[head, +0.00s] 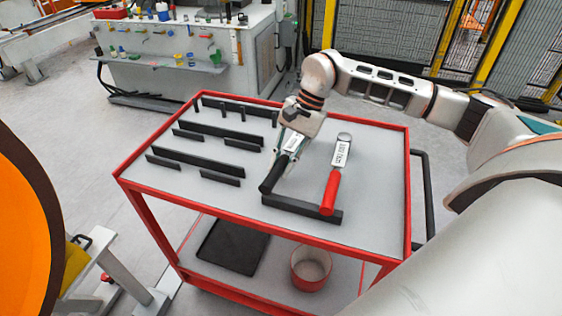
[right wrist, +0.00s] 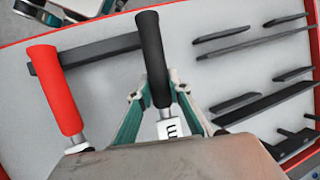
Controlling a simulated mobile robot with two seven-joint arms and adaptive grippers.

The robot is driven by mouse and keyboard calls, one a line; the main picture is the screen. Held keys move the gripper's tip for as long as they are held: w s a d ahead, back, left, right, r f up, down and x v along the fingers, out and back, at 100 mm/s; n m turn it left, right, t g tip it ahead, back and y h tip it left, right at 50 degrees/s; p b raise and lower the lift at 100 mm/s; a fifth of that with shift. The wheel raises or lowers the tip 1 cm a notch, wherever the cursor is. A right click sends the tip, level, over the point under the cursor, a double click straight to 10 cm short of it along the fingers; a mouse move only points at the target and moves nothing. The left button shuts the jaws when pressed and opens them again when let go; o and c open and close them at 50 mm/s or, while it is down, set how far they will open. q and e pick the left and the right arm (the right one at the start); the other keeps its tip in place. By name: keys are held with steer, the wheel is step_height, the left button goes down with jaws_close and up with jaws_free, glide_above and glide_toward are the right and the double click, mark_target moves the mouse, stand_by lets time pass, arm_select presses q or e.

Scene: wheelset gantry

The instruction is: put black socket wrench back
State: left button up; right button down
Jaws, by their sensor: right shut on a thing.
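The black socket wrench has a black handle (head: 274,174) and a bright shaft with a white label (head: 295,143). My right gripper (head: 289,146) is shut on it near the shaft end of the handle. In the right wrist view the handle (right wrist: 153,58) points away from between the fingertips (right wrist: 159,97). Its far end overlaps the end of a low black bar (head: 304,209); I cannot tell whether they touch. The red-handled wrench (head: 330,190) lies to the right, its handle end at that bar. The right wrist view shows its red handle (right wrist: 55,90) beside the black one. My left gripper is not in view.
The red-rimmed cart (head: 140,189) has several black rails (head: 197,155) on its left half and back. The lower shelf holds a black tray (head: 232,246) and a red bucket (head: 311,268). A workbench (head: 190,85) stands behind.

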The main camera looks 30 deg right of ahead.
steer(key=shift+f+b, duration=0.3)
steer(key=shift+f, duration=0.25)
stand_by(0.5)
steer(key=c, duration=1.8)
jaws_free()
steer(key=v, duration=1.2)
